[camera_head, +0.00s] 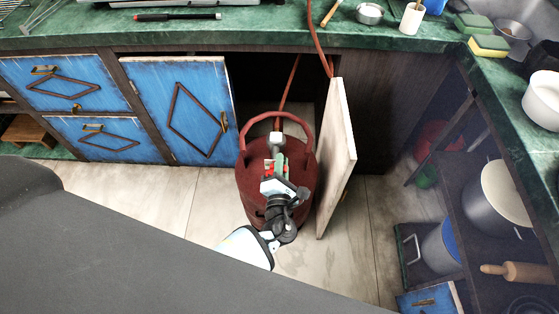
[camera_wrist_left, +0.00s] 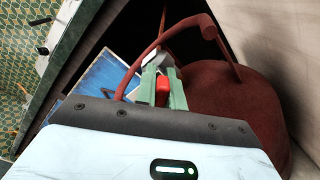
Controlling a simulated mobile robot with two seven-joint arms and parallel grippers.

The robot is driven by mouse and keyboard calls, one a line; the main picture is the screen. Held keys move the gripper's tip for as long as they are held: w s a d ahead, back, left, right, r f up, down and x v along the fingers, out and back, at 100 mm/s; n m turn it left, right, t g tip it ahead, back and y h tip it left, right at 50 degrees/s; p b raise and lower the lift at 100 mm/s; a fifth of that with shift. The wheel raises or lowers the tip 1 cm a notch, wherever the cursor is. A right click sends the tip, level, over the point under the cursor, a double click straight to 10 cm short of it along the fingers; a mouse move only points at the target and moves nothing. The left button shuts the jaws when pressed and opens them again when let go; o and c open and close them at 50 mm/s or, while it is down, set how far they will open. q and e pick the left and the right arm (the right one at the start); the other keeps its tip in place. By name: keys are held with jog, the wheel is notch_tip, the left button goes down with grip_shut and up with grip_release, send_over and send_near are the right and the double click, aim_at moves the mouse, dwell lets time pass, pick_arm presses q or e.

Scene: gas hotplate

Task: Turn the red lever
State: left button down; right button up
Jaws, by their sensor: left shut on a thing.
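The red lever (camera_wrist_left: 162,91) shows in the left wrist view between the two green fingers of my left gripper (camera_wrist_left: 163,88). The gripper is shut on it. In the head view my left gripper (camera_head: 278,167) is over the top of the dark red gas cylinder (camera_head: 252,190), inside its handle ring, and covers most of the lever. A light grey regulator (camera_head: 275,137) sits just beyond the fingers, with a red hose (camera_head: 289,85) rising from it. The cylinder also shows in the left wrist view (camera_wrist_left: 235,105). My right gripper is in neither view.
The cylinder stands on the floor between a blue cabinet door (camera_head: 150,95) on the left and an open wooden door (camera_head: 337,160) on the right. The green counter (camera_head: 250,35) is above. Shelves with pots stand at the right.

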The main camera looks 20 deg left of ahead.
pick_arm(q)
jog(key=shift+d+f+m+p, duration=0.1)
jog(key=shift+f+m+p, duration=0.15)
jog(key=shift+m, duration=0.9)
jog(key=shift+d+f+m+p, duration=0.1)
jog(key=shift+f+m+p, duration=0.15)
jog(key=shift+m, duration=0.95)
jog(key=shift+f+m+p, duration=0.2)
jog(key=shift+m+p, duration=0.05)
jog(key=shift+m, duration=0.9)
jog(key=c, duration=1.5)
grip_release()
jog(key=p+v, duration=0.1)
jog(key=v, duration=0.6)
jog(key=shift+s+d, duration=0.15)
jog(key=shift+s, duration=0.2)
